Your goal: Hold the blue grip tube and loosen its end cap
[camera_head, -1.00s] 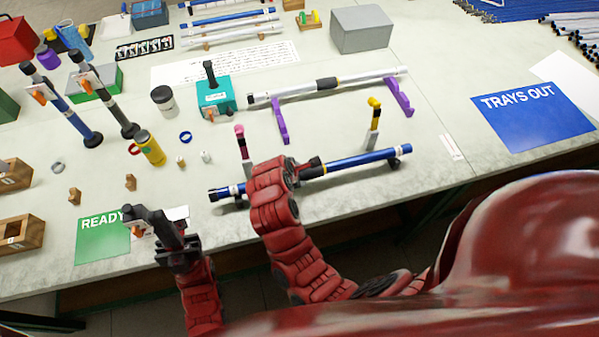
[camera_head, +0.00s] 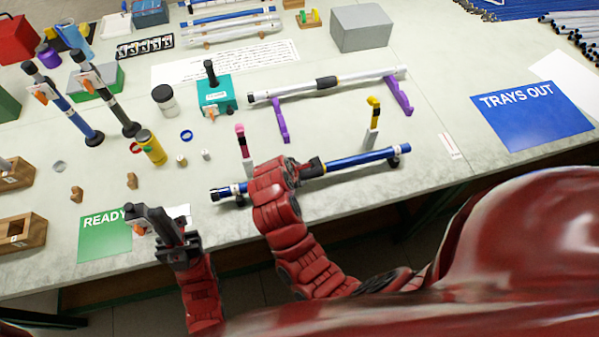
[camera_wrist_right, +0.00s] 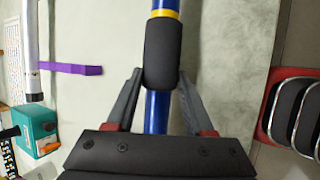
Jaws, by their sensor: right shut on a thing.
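The blue grip tube (camera_head: 360,160) lies roughly level on low supports near the front of the table. Its dark end cap (camera_head: 215,194) is at the left end, beside a white band. My right gripper (camera_head: 308,168) is shut on the tube near its black sleeve; the arm hides part of the tube. In the right wrist view, the fingers (camera_wrist_right: 160,82) are on either side of the black sleeve (camera_wrist_right: 162,52). My left gripper (camera_head: 150,218) is in front of and left of the cap, apart from it; its finger gap is unclear.
A pink-topped post (camera_head: 243,147) and a yellow-topped post (camera_head: 373,122) stand just behind the tube. A silver tube (camera_head: 360,81) rests on purple supports behind. A green READY mat (camera_head: 100,238) lies left, a blue TRAYS OUT mat (camera_head: 530,115) right.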

